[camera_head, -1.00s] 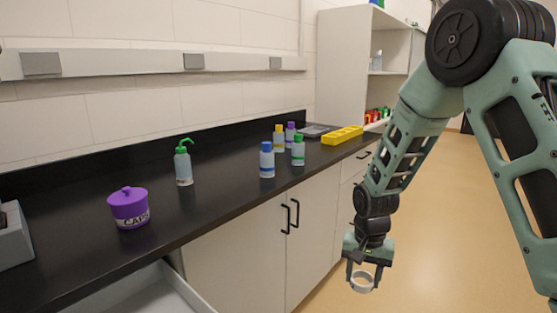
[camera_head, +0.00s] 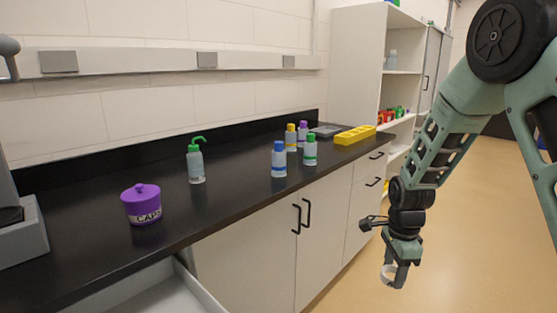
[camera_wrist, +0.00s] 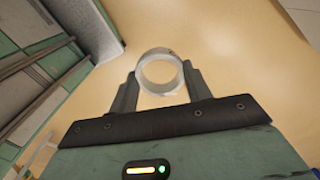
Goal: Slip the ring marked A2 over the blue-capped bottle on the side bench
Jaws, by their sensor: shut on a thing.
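My gripper (camera_head: 392,274) is shut on a white ring (camera_head: 387,271) and holds it over the floor, right of the bench front. In the wrist view the ring (camera_wrist: 160,71) sits between the two fingertips (camera_wrist: 160,88); no A2 mark can be read on it. The blue-capped bottle (camera_head: 279,160) stands upright on the black bench (camera_head: 235,203), near its front edge. My gripper is lower than the bench top and well apart from the bottle.
A green-capped bottle (camera_head: 310,151), a yellow-capped bottle (camera_head: 291,138) and a purple-capped bottle (camera_head: 302,133) stand close by the blue-capped one. A green-topped wash bottle (camera_head: 195,161) and purple caps pot (camera_head: 142,204) stand left. A yellow rack (camera_head: 355,135) lies farther back. An open drawer (camera_head: 165,292) juts out below.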

